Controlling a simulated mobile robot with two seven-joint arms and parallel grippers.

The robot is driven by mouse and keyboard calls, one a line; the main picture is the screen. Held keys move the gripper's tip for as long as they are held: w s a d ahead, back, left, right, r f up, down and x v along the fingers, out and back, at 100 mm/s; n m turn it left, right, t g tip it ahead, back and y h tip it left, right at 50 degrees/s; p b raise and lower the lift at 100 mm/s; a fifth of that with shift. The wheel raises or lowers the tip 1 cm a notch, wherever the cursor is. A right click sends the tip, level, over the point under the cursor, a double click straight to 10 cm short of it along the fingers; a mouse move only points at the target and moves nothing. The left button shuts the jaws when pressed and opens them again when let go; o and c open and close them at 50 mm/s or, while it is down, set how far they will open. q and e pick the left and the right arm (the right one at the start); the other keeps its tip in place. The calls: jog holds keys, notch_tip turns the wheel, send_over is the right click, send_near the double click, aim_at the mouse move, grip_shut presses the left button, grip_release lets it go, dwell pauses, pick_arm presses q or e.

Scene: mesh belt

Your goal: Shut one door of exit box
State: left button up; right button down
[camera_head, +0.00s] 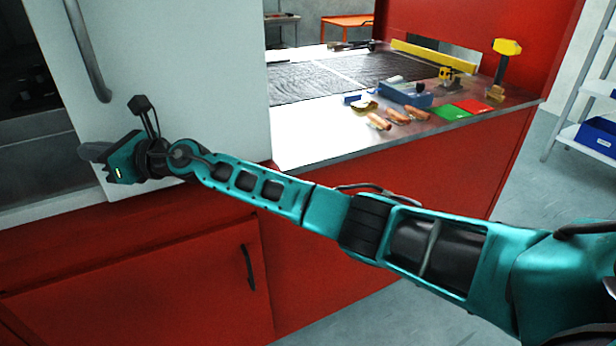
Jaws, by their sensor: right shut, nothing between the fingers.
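The exit box door is a pale grey-white panel (190,75) at the upper left, with a curved grey handle (86,50) near its left edge. Left of that edge is a dark opening (25,90) with a metal floor, so the box is uncovered there. My right arm reaches across from the lower right. My right gripper (90,152) is shut and empty, in front of the door's lower left edge and below the handle. I cannot tell whether it touches the panel. My left gripper is not in view.
A red cabinet (150,285) with a black handle stands below. A metal table (320,150) to the right holds the mesh belt (350,72), several hot-dog-like items (397,116), a blue tool (405,93), green (450,112) and red pads. Shelving (570,100) stands far right.

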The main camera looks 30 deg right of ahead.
jog(key=shift+w+d+r, duration=0.1)
jog(key=shift+w+r, duration=0.05)
jog(key=shift+r, duration=0.25)
dwell(0.4)
